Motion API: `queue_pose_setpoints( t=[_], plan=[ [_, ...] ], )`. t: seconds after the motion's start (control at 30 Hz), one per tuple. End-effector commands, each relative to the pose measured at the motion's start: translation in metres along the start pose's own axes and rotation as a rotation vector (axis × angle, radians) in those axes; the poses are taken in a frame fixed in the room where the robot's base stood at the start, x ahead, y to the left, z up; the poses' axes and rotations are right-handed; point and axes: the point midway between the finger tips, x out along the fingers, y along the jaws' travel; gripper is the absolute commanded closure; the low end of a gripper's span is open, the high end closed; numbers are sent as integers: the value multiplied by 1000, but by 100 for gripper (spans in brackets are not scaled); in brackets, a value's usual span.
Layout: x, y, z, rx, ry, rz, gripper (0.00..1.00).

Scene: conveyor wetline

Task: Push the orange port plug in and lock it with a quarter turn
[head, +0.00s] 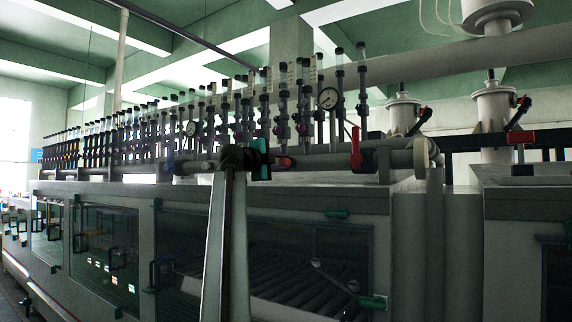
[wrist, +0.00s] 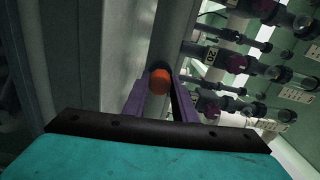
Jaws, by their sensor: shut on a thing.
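The orange port plug (wrist: 161,86) sits between the tips of my gripper's two purple fingers (wrist: 161,78) in the wrist view. My gripper is shut on it. A dark round opening or collar (wrist: 158,67) shows directly behind the plug; I cannot tell how deep the plug sits in it or how it is turned. In the head view the plug (head: 285,162) is a small orange spot just right of my teal gripper (head: 275,160), in front of the grey pipe along the top of the machine.
A red-handled valve (head: 356,148) stands on the pipe to the right. A pressure gauge (head: 328,98) and a long row of flow tubes rise behind. In the wrist view, pipes with purple fittings (wrist: 208,106) lie close on the right. Windowed machine panels (head: 290,260) are below.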

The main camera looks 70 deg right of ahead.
Motion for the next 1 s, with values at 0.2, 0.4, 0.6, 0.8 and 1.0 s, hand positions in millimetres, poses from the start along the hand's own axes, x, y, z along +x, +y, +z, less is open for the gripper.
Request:
queue_pose_setpoints(
  t=[0.2, 0.4, 0.6, 0.8, 1.0],
  plan=[
    [0, 0, 0, 107, 0, 0, 100],
    [0, 0, 0, 101, 0, 0, 53],
    [0, 0, 0, 100, 0, 0, 53],
    [-6, 1, 0, 100, 0, 0, 53],
    [-27, 2, 0, 100, -2, 0, 53]
  ],
)
